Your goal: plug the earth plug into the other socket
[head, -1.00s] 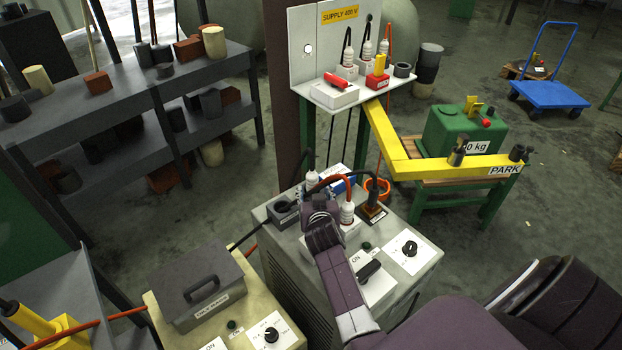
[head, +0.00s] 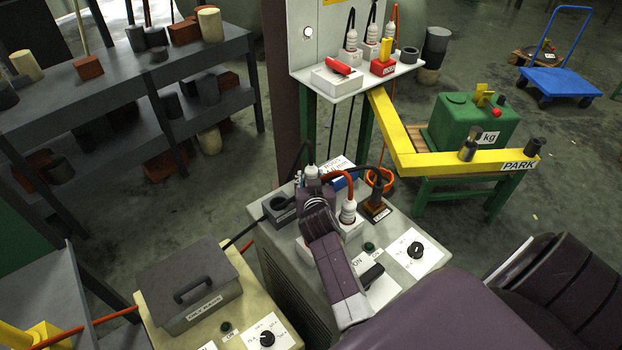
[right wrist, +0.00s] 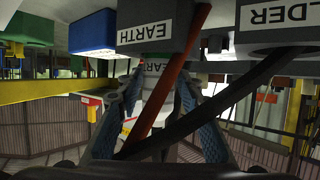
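A grey power unit (head: 292,262) stands in the middle of the head view. A white plug with a black cable (head: 311,175) stands upright at its back, and a white plug with a red cable (head: 348,211) stands upright to the right. My right gripper (head: 313,190) is low over the unit, close to the black-cabled plug; its fingertips are hidden there. In the right wrist view, blocks labelled EARTH (right wrist: 155,32) and "LDER" (right wrist: 268,18) appear upside down. A grey EARTH-labelled part (right wrist: 155,72) shows between the fingertips; whether it is gripped is unclear. My left gripper is out of view.
Red and black cables cross in front of the fingers in the wrist view. A supply shelf (head: 355,88) with plugs and a yellow arm labelled PARK (head: 440,160) lie behind. A lidded box (head: 190,285) is at left.

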